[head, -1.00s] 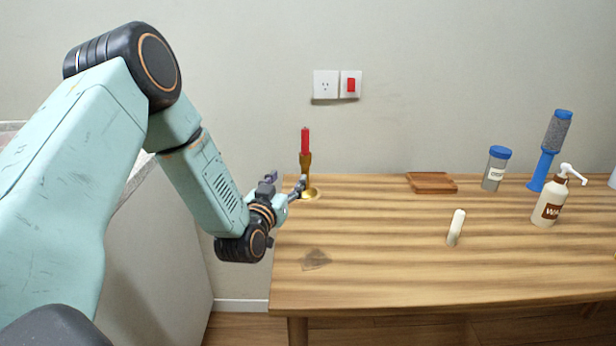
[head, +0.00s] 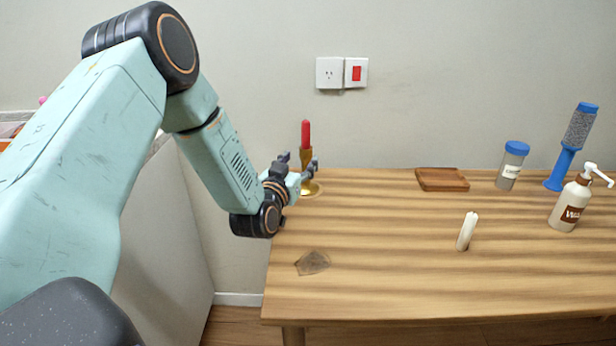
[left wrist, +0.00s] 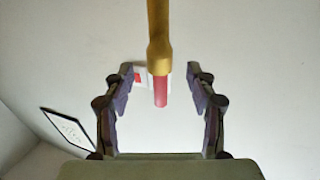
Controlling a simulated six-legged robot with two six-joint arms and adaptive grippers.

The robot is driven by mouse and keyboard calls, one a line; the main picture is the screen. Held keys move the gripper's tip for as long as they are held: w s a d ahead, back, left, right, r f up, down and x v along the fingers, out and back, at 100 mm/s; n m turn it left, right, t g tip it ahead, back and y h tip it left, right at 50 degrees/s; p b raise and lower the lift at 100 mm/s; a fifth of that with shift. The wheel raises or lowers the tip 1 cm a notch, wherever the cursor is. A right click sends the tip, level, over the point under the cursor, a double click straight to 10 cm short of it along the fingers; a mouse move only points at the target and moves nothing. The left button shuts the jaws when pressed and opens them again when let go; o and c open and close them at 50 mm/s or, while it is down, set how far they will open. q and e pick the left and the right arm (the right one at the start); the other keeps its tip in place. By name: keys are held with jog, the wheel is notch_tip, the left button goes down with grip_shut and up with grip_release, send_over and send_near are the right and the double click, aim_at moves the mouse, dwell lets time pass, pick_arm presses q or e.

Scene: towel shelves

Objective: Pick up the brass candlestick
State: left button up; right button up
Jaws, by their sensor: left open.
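The brass candlestick (head: 311,188) stands upright at the back left corner of the table, with a red candle (head: 306,134) in its top. My left gripper (head: 299,163) is open at the candlestick, and its fingers overlap the stem in the head view. In the left wrist view the brass stem (left wrist: 159,30) comes down from the top, appearing upside down, with the red candle (left wrist: 160,92) between the two spread fingers (left wrist: 160,75). Gaps show on both sides, and neither finger is seen touching it. My right gripper is not in view.
The wooden table (head: 400,285) holds a wooden tray (head: 442,179), a white candle (head: 467,231), a blue-lidded jar (head: 511,166), a blue-handled brush-like item (head: 568,150) and a pump bottle (head: 571,203). A dark flat patch (head: 313,262) lies front left. The table's middle is mostly clear.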

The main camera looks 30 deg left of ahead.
aim_at(303, 157)
pick_arm(q)
jog(key=x, duration=0.1)
jog(key=b+x, duration=0.1)
jog(key=x, duration=0.2)
jog(key=shift+w+f, duration=0.2)
jog(key=shift+f, duration=0.05)
jog(key=shift+w, duration=0.4)
jog(key=shift+a+r, duration=0.1)
jog(key=shift+a, duration=0.1)
jog(key=shift+c, duration=0.5)
jog(key=shift+d, duration=0.15)
jog(key=c, duration=0.4)
grip_shut()
